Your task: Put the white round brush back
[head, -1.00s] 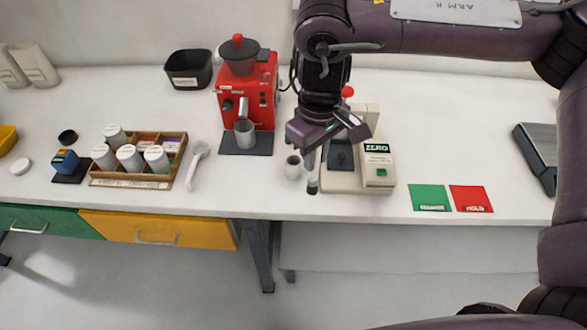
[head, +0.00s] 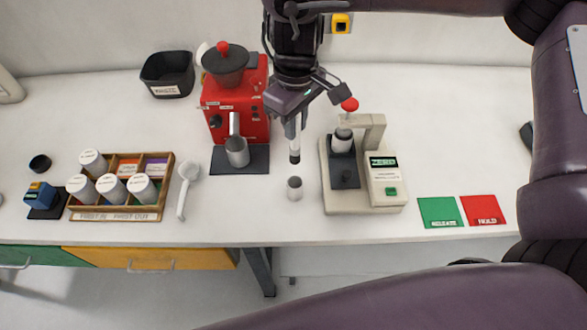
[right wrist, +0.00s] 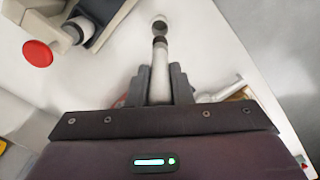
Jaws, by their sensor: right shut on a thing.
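My right gripper (head: 294,118) is shut on the white round brush (head: 294,142). The brush hangs roughly upright, its dark tip down, clear of the bench. A small white cup-like holder (head: 294,188) stands on the bench just in front of the tip in the head view. In the right wrist view the brush (right wrist: 160,75) sits between the two fingers (right wrist: 160,88), and its dark tip points toward the holder (right wrist: 160,24). The exact height of the tip above the holder is hard to tell. My left gripper is not in view.
A beige machine with a ZERO display (head: 384,180) and a metal cup (head: 342,142) stands close right. A red grinder (head: 222,112) stands left. A white scoop (head: 187,185) and a wooden tray of jars (head: 118,215) lie further left. Green and red cards (head: 440,212) lie right.

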